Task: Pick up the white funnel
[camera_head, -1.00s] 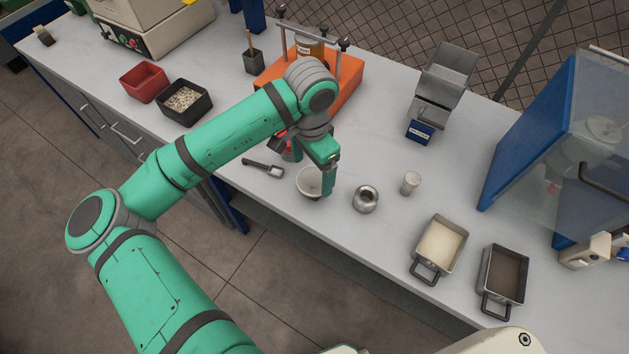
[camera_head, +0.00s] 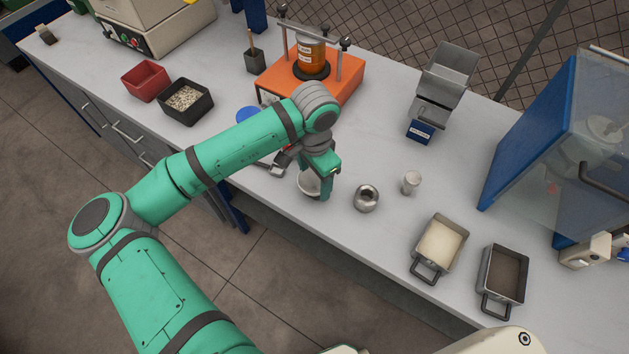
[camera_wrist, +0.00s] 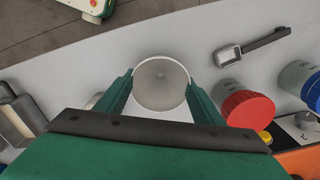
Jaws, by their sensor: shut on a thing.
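The white funnel (camera_head: 307,185) sits near the front edge of the grey bench, partly hidden behind my gripper in the head view. In the wrist view its round, pale mouth (camera_wrist: 160,83) lies between the two green fingers. My gripper (camera_head: 322,184) points down over the funnel, with its fingers on either side of it and closed on it. I cannot tell whether the funnel still touches the bench.
A scoop (camera_wrist: 250,47) and a red-capped jar (camera_wrist: 247,108) are close by. Two handled trays lie farther right; an orange machine (camera_head: 345,95) stands behind.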

